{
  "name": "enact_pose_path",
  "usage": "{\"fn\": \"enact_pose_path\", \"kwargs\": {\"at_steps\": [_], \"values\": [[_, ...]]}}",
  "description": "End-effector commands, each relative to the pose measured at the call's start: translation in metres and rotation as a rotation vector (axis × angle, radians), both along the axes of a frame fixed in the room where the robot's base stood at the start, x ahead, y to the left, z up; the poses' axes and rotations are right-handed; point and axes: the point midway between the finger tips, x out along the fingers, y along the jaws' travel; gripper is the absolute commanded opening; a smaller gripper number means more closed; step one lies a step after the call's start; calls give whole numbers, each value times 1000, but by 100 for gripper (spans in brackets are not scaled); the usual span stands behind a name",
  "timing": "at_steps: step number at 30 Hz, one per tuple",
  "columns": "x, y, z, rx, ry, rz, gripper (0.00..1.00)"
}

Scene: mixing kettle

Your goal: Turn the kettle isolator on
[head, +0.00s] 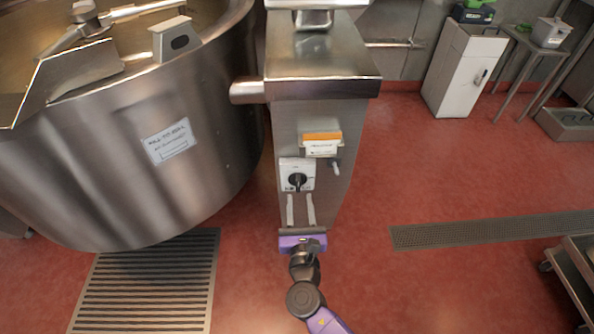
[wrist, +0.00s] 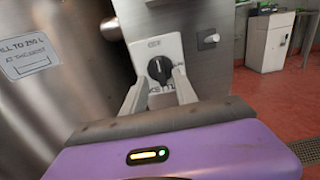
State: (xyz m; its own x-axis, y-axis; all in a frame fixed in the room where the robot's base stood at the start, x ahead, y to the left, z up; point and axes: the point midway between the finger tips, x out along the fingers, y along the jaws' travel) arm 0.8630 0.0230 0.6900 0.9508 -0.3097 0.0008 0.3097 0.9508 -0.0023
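The kettle isolator (head: 297,175) is a white plate with a black rotary knob on the front of the steel column. In the wrist view the isolator knob (wrist: 160,69) sits near the picture's middle, with its grip roughly upright and a partly hidden label below it. My gripper (head: 300,198) is just below the isolator, pointing at it. In the wrist view the two pale fingers of my gripper (wrist: 159,82) are spread apart, one low on each side of the knob. Nothing is between them, and they do not appear to touch the knob.
The large steel kettle (head: 120,150) stands left of the column (head: 320,80). An orange-and-white label block (head: 321,144) and a small peg (head: 336,168) are above and right of the isolator. A floor grate (head: 150,280) lies at lower left.

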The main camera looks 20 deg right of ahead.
Motion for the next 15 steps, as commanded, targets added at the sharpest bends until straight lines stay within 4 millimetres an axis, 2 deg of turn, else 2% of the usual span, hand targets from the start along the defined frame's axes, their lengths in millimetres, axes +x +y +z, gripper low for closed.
{"fn": "enact_pose_path", "kwargs": {"at_steps": [11, 15], "values": [[40, -13, -1, 2, -1, -1, 35], [41, -13, 0, 2, 0, 1, 35]]}}
